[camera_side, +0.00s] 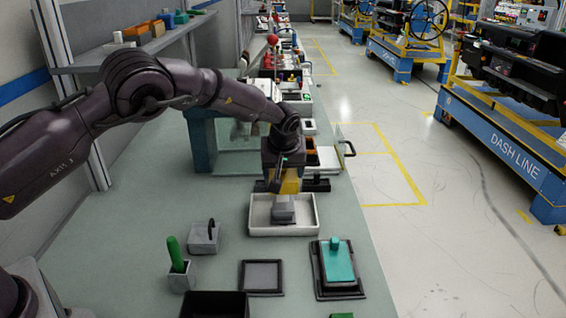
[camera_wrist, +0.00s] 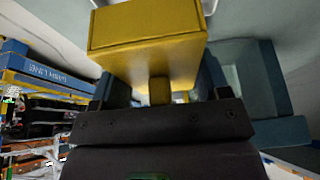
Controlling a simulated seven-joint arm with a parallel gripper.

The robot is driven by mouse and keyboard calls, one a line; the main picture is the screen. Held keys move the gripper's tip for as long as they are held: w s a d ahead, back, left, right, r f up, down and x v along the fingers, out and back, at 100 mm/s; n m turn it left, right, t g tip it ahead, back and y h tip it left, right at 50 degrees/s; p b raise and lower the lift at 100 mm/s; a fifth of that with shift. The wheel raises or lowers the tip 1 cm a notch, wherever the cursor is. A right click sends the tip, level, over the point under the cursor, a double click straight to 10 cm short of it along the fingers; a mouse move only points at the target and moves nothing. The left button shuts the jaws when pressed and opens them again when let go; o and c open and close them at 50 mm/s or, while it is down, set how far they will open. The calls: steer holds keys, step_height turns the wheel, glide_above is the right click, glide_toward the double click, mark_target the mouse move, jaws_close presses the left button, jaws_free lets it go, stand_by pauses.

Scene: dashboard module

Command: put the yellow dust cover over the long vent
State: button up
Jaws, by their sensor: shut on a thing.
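My gripper (camera_side: 284,178) is above a white tray on the bench. It is shut on the yellow dust cover (camera_wrist: 148,35), a boxy piece with a short knob between the fingers. In the side view the yellow cover (camera_side: 291,185) shows partly behind a dark finger. A grey block (camera_side: 284,212) is below it, in the tray; I cannot tell whether they touch. A grey panel in a black frame (camera_side: 262,276) lies uncovered in front of the tray. A longer black frame (camera_side: 343,291) carries a teal piece with a knob. I cannot tell which frame is the long vent.
The white tray (camera_side: 257,229) has low walls. A grey block with a loop handle (camera_side: 204,238) and a green-handled tool in a grey holder (camera_side: 177,270) stand to the left. A black box (camera_side: 215,304) is at the front. Equipment crowds the bench behind my gripper.

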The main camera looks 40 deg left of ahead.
mark_target(283, 199)
steer(key=shift+f, duration=1.8)
steer(key=shift+f, duration=1.3)
steer(key=o, duration=1)
steer(key=v, duration=1.3)
